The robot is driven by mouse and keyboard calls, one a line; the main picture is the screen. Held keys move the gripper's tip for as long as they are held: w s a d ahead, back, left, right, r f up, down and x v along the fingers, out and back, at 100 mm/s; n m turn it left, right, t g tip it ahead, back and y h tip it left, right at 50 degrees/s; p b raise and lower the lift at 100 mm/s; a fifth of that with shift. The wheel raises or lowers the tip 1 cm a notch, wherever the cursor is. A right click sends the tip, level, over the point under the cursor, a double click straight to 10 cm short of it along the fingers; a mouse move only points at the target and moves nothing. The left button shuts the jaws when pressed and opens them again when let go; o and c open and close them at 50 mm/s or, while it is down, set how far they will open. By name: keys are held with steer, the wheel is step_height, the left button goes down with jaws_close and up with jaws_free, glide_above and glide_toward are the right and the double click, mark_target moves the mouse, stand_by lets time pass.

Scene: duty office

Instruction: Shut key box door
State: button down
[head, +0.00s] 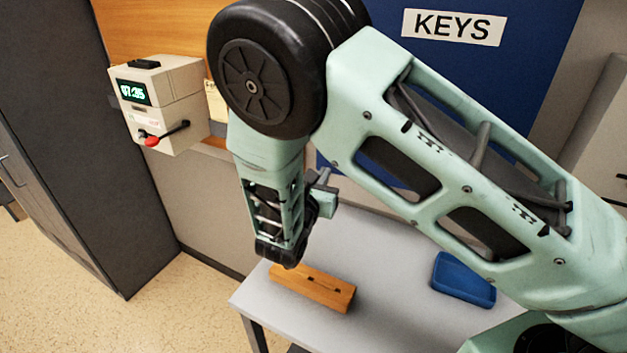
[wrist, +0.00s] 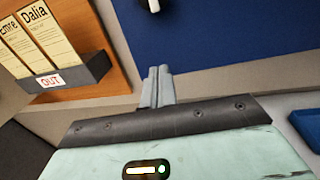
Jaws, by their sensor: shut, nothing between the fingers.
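The key box shows as a large blue panel (head: 540,62) with a white KEYS label (head: 453,27) at the upper right of the head view, partly hidden behind my arm. In the wrist view the blue panel (wrist: 235,35) fills the upper right, with a dark and white knob-like part (wrist: 165,4) cut off at the top edge. I cannot tell how far its door stands open. Contact with the panel does not show.
A table (head: 370,325) below holds a wooden block (head: 312,288) and a blue tray (head: 463,279). A time clock (head: 160,103) hangs at left beside a dark cabinet (head: 75,150). A card rack marked OUT (wrist: 65,78) is on the wooden board left of my gripper.

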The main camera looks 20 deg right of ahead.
mark_target(330, 160)
steer(key=shift+p+x, duration=0.65)
steer(key=shift+x, duration=1)
steer(key=shift+m+g+h, duration=0.7)
steer(key=shift+h, duration=0.1)
steer(key=b+x, duration=0.1)
steer(key=x, duration=0.1)
steer(key=b+x, duration=0.1)
steer(key=x, duration=0.1)
steer(key=shift+w+f, duration=0.1)
steer(key=shift+w, duration=0.4)
steer(key=shift+d+r, duration=0.15)
steer(key=shift+r, duration=0.1)
steer(key=shift+w, duration=0.1)
